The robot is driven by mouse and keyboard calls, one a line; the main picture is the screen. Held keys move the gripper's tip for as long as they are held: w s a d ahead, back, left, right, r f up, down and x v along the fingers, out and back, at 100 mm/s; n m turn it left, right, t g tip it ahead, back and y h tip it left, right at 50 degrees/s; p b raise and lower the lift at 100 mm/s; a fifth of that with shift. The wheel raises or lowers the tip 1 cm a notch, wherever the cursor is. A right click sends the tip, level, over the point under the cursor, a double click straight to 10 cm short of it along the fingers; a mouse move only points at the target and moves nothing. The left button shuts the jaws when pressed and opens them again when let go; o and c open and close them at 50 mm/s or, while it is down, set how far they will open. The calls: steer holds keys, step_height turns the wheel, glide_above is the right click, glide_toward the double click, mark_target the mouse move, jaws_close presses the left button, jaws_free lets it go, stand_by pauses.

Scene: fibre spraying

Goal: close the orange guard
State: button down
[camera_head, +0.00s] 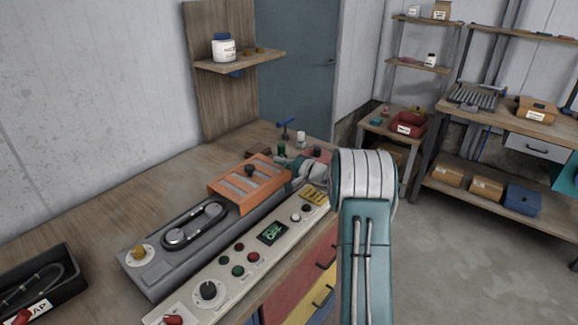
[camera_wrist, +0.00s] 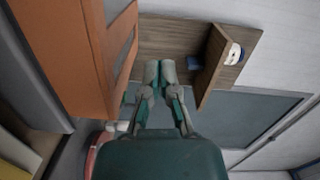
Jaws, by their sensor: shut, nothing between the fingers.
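The orange guard (camera_head: 228,190) is a slotted cover with a dark knob on top. In the head view it sits over the far right part of the grey machine bed (camera_head: 150,282). The belt and pulleys (camera_head: 196,222) to its left are uncovered. In the wrist view a large orange surface of the guard (camera_wrist: 75,45) fills the upper left, close to my gripper. My gripper (camera_wrist: 160,70) is shut and empty, with its fingertips to the right of the orange surface and no clear contact. In the head view my arm hides much of the gripper.
A control panel (camera_head: 258,262) with buttons and knobs runs along the bench front. A black bin (camera_head: 65,300) is at lower left. A wall shelf (camera_head: 240,62) holds a white jar (camera_head: 223,48). A blue-handled fitting (camera_head: 286,127) stands behind the guard.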

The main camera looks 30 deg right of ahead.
mark_target(262, 174)
steer(key=x, duration=0.3)
steer(key=shift+w+a+f, duration=0.1)
steer(key=shift+a, duration=0.05)
steer(key=shift+s+a+f, duration=0.1)
steer(key=shift+s+a, duration=0.1)
steer(key=shift+a, duration=0.75)
steer(key=shift+s+a+f, duration=0.1)
steer(key=shift+s+a, duration=0.1)
steer(key=shift+a, duration=0.7)
steer(key=shift+d, duration=0.1)
